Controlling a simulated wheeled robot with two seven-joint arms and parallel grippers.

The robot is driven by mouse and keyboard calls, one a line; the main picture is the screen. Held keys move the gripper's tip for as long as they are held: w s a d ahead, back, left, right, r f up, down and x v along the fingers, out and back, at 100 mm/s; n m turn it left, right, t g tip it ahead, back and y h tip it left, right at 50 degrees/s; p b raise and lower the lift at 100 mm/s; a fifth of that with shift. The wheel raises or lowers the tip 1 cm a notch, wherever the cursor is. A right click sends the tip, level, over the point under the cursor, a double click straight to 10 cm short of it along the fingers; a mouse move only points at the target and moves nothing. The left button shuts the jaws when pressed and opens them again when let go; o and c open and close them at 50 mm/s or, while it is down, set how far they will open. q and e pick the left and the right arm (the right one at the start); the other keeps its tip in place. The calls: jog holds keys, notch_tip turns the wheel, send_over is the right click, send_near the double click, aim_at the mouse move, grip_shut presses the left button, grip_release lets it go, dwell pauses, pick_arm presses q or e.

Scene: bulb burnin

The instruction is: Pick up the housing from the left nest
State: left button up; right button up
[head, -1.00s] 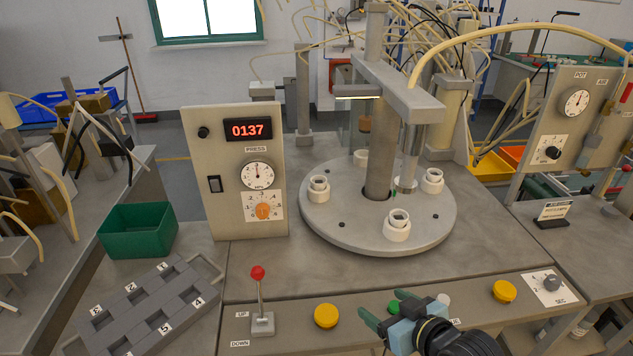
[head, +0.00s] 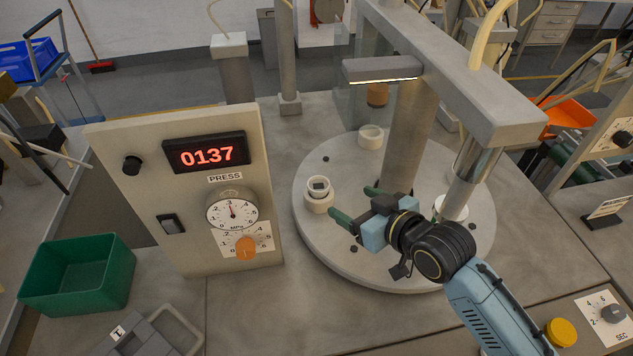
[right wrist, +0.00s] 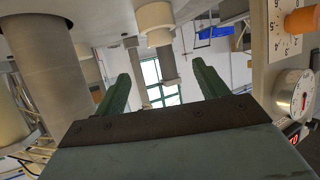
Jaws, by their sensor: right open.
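The housing (head: 318,185) is a small white ring-shaped cup with a dark inside. It sits upright in the left nest (head: 319,204), a pale block on the left side of the round turntable (head: 330,240). My right gripper (head: 354,204) is open and empty, its green fingers pointing left, just right of the housing and apart from it. The right wrist view, upside down, shows both fingers (right wrist: 160,85) spread, with a pale cylinder (right wrist: 157,18), apparently the housing or its nest, beyond them. My left gripper is out of view.
The press panel (head: 270,180) stands left of the turntable. An empty-looking rear nest (head: 371,137) sits farther back. A green bin (head: 78,275) stands at lower left.

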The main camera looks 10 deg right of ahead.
aim_at(315, 182)
jog(key=x, duration=0.4)
jog(key=shift+w+a+f, duration=0.15)
jog(key=shift+w+a, duration=0.05)
jog(key=shift+w, duration=0.1)
jog(key=shift+x, duration=0.85)
jog(key=b+x, duration=0.1)
jog(key=x, duration=0.2)
jog(key=shift+w+a+f, duration=0.15)
jog(key=shift+w, duration=0.15)
jog(key=shift+w+a+f, duration=0.15)
jog(key=shift+w+a, duration=0.05)
jog(key=shift+w, duration=0.2)
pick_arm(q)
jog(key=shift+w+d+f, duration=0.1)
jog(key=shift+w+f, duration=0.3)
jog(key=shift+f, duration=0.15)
pick_arm(e)
jog(key=shift+c, duration=0.4)
jog(key=c, duration=1)
